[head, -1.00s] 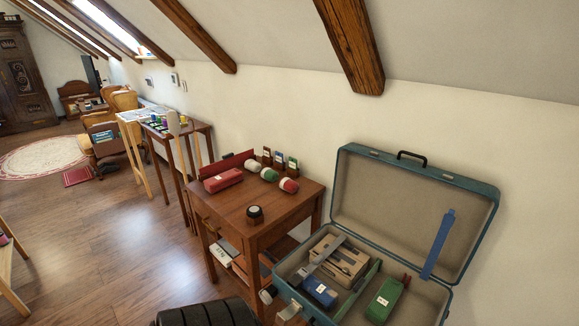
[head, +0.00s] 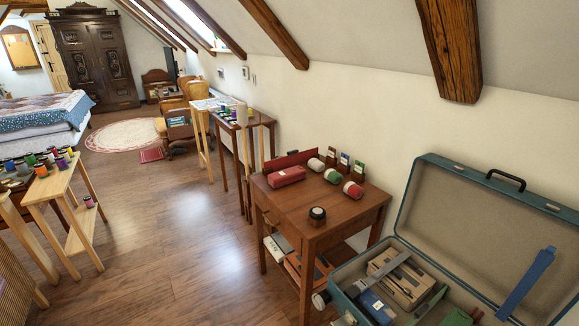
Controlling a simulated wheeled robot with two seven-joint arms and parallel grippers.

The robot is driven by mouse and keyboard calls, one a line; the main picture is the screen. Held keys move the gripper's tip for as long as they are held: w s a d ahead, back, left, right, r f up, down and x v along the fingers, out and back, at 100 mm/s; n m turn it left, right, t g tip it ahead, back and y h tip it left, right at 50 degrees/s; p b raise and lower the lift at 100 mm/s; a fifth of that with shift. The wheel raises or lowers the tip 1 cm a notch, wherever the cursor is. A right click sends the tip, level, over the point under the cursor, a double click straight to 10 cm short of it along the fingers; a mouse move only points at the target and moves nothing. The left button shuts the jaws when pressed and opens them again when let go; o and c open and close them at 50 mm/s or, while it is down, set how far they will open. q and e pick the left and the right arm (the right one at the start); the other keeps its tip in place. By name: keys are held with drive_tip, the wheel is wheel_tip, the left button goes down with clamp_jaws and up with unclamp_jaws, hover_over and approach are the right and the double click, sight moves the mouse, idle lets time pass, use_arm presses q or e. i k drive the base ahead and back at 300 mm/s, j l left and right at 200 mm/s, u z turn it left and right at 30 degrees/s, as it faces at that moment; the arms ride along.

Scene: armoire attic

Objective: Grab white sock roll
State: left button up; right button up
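A small white roll (head: 316,164) lies on the brown wooden side table (head: 300,207), near its back edge. It looks like a rolled sock, though it is small in the head view. A green and white roll (head: 333,176) and a red and white roll (head: 353,190) lie in a row to its right. Neither of my grippers shows in the head view.
An open teal suitcase (head: 404,180) stands at the right. A stand with colored spools (head: 52,183) is at the left. Wooden floor (head: 165,235) between is clear.

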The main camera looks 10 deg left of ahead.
sight(315, 164)
drive_tip(key=u, duration=0.15)
drive_tip(key=i+j+z, duration=0.1)
drive_tip(key=z, duration=0.35)
drive_tip(key=i+j+z, duration=0.1)
drive_tip(key=z, duration=0.35)
drive_tip(key=j+z, duration=0.15)
drive_tip(key=z, duration=0.25)
drive_tip(key=i+j+z, duration=0.15)
drive_tip(key=j+z, duration=0.3)
drive_tip(key=j, duration=1.1)
drive_tip(key=j+z, duration=0.45)
drive_tip(key=j, duration=1.1)
drive_tip(key=k, duration=0.05)
